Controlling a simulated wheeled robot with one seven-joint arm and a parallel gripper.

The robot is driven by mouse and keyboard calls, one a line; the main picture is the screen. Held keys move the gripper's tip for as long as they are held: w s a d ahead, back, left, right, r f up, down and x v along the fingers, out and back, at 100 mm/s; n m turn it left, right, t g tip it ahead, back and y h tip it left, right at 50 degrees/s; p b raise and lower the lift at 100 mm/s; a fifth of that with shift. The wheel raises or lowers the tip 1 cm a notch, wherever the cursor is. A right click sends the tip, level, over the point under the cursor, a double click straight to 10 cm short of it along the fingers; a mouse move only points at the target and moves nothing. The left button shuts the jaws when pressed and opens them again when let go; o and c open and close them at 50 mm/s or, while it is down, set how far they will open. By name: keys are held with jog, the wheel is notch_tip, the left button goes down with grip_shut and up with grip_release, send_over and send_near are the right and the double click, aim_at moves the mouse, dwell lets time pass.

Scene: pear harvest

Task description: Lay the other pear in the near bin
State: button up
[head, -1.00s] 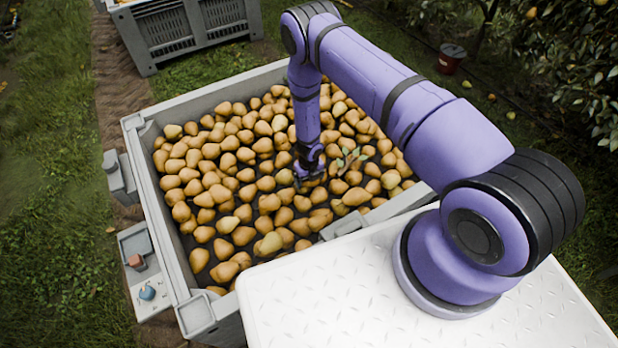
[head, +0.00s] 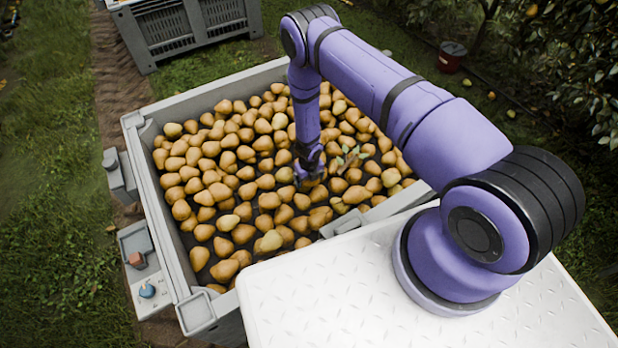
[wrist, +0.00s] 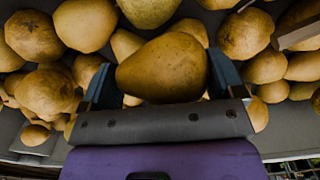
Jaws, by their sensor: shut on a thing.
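My gripper (wrist: 160,85) is shut on a brown-yellow pear (wrist: 163,68), which lies crosswise between its two blue-grey fingers in the wrist view. In the head view my gripper (head: 309,172) points down over the middle of the near bin, low among the pears, and the held pear cannot be made out there. The near bin (head: 172,258) is a large grey crate with many brown-yellow pears on its dark floor. Whether the held pear touches the pears below it, I cannot tell.
A leafy twig (head: 350,158) lies on the pears right of my gripper. A grey box with a red and a blue knob (head: 147,291) sits left of the near bin. A dark red bucket (head: 451,57) stands on the grass.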

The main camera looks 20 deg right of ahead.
jog(key=shift+f, duration=0.5)
dwell(0.3)
jog(key=o, duration=0.8)
